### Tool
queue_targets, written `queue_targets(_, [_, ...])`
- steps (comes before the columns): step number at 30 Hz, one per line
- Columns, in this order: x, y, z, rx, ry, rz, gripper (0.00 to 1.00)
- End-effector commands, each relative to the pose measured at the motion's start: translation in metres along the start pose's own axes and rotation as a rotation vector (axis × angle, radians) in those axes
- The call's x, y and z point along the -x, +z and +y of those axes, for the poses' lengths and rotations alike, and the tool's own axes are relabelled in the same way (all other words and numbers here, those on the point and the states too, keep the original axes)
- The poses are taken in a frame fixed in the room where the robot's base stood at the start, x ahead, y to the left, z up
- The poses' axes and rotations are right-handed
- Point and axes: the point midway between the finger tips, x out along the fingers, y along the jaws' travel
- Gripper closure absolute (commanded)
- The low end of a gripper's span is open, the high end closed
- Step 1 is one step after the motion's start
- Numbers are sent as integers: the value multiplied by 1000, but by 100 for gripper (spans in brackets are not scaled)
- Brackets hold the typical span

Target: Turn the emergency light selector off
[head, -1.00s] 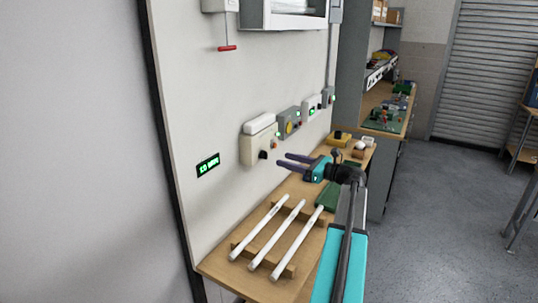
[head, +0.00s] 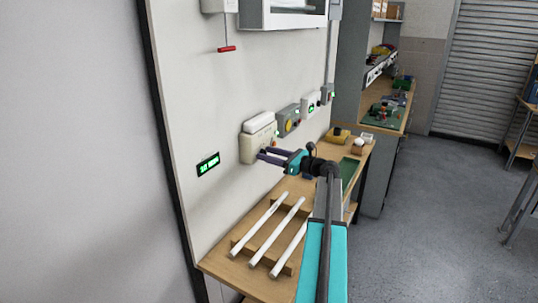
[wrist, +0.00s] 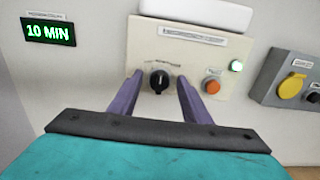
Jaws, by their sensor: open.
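The emergency light unit (head: 251,150) is a cream box on the wall panel with a white light bar on top. In the wrist view its black selector knob (wrist: 159,80) has a pale mark pointing about straight up. The knob shows between the two purple fingers of my gripper (wrist: 157,84). The fingers are open, one on each side of the knob, with visible gaps. I cannot tell whether the fingertips reach its depth. In the head view my gripper (head: 262,154) points at the unit's lower part and hides the knob.
An orange button (wrist: 211,87) and a lit green lamp (wrist: 236,66) sit right of the knob. A green-lit "10 MIN" display (wrist: 48,31) is to the left. A grey box with a yellow cover (wrist: 293,86) is further right. White tubes (head: 278,232) lie on the bench below.

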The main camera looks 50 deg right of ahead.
Motion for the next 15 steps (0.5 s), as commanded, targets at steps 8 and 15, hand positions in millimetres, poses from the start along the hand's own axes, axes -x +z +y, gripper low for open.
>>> queue_targets(8, [0, 0, 0, 0, 1, 0, 95])
queue_targets(15, [0, 0, 0, 11, -1, 0, 96])
